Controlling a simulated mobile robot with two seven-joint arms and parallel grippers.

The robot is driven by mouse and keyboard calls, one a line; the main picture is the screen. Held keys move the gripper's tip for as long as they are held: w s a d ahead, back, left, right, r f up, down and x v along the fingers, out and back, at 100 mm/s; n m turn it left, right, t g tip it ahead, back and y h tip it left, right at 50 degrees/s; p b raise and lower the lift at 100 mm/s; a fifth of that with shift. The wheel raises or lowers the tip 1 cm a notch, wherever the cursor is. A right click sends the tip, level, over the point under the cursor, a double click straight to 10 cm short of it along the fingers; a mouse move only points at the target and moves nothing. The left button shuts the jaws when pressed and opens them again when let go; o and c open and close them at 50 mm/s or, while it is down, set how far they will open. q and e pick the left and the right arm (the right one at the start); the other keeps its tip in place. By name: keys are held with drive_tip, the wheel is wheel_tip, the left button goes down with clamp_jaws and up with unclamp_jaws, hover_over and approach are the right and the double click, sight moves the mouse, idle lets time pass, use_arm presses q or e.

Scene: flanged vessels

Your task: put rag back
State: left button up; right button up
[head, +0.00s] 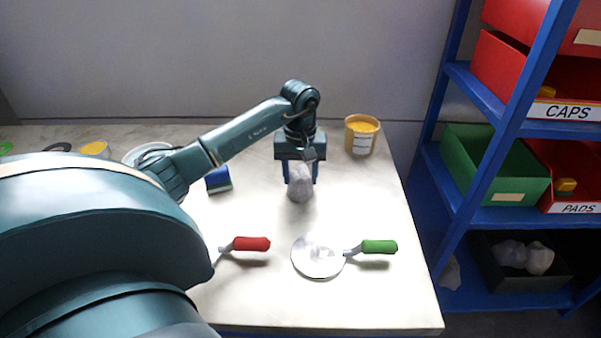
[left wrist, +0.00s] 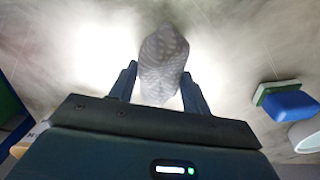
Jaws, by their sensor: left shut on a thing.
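A crumpled grey rag (head: 301,187) is between the blue fingers of my left gripper (head: 301,177), over the back middle of the table. My left gripper is shut on it, and the rag hangs out past the fingertips. In the left wrist view the rag (left wrist: 162,62) sticks out between the fingers of the left gripper (left wrist: 160,85). A black bin (head: 567,283) on the rack's bottom shelf holds light grey crumpled rags (head: 525,257). Another grey lump (head: 450,273) lies left of that bin. My right gripper is not in view.
A round metal plate (head: 318,257), a green-handled tool (head: 378,247) and a red-handled tool (head: 251,244) lie at the front. A yellow tub (head: 362,135) and a blue sponge (head: 218,179) stand farther back. The blue rack (head: 484,217) is right of the table (head: 395,300).

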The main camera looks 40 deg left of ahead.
sight(300, 178)
use_arm(q)
drive_tip(key=shift+f, duration=0.1)
drive_tip(key=o, duration=0.4)
drive_tip(key=shift+f, duration=0.1)
drive_tip(key=o, duration=0.5)
drive_tip(key=shift+r, duration=6.25)
